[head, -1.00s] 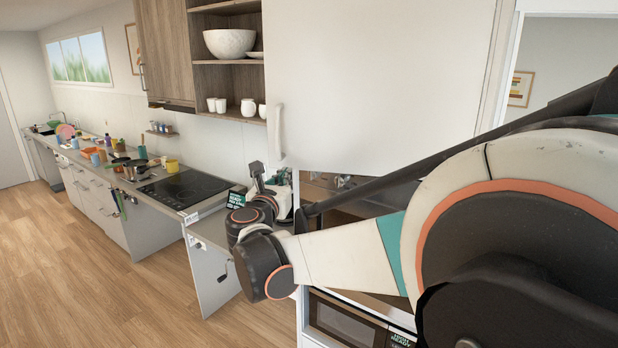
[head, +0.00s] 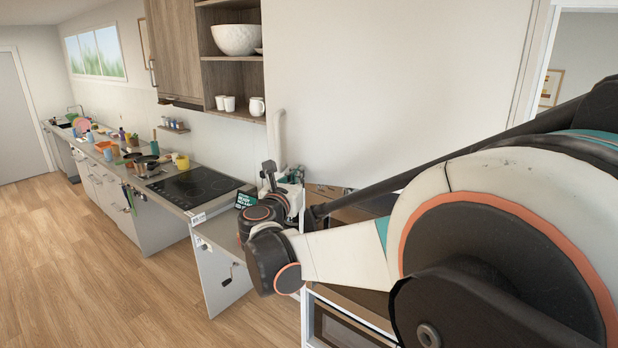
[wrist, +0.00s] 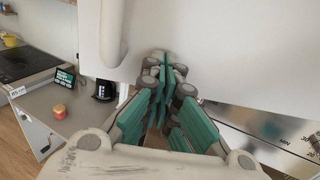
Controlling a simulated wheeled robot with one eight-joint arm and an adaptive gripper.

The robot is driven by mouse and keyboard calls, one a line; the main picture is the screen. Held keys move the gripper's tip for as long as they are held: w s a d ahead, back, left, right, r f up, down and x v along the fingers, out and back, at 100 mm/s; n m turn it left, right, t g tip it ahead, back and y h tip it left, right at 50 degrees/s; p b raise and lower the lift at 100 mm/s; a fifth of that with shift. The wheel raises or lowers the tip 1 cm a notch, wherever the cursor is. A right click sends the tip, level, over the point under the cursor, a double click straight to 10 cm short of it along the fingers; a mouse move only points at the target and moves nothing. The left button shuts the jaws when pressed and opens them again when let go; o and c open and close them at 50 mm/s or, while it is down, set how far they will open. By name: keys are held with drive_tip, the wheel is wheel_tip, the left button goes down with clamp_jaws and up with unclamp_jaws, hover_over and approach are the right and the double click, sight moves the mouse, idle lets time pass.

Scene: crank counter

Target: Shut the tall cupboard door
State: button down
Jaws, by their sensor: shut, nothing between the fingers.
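The tall cupboard door (head: 390,90) is a plain white panel filling the upper middle of the head view. Its white vertical handle (head: 279,138) is near its lower left edge. In the wrist view, the door (wrist: 220,50) spans the top, with the handle (wrist: 112,35) to the left of my fingers. My gripper (head: 268,172) is just below the handle in the head view. In the wrist view, my gripper (wrist: 165,72) is shut and empty, its tips at the door's lower edge. I cannot tell whether they touch it. My arm hides part of the cupboard below.
An oven (head: 345,328) sits low in the cupboard. A counter with a black hob (head: 195,186) and several kitchen items runs along the left. An open wooden shelf (head: 232,80) holds a bowl and mugs. The wooden floor (head: 90,260) at left is clear.

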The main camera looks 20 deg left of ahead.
drive_tip(key=w+d+m+h+b, duration=0.1)
drive_tip(key=w+h, duration=0.4)
drive_tip(key=w, duration=1.3)
drive_tip(key=shift+w+d+r+m+g, duration=0.2)
drive_tip(key=shift+w+d+m+g, duration=0.15)
drive_tip(key=shift+d+m, duration=0.65)
drive_tip(key=shift+a, duration=0.1)
drive_tip(key=shift+b, duration=0.3)
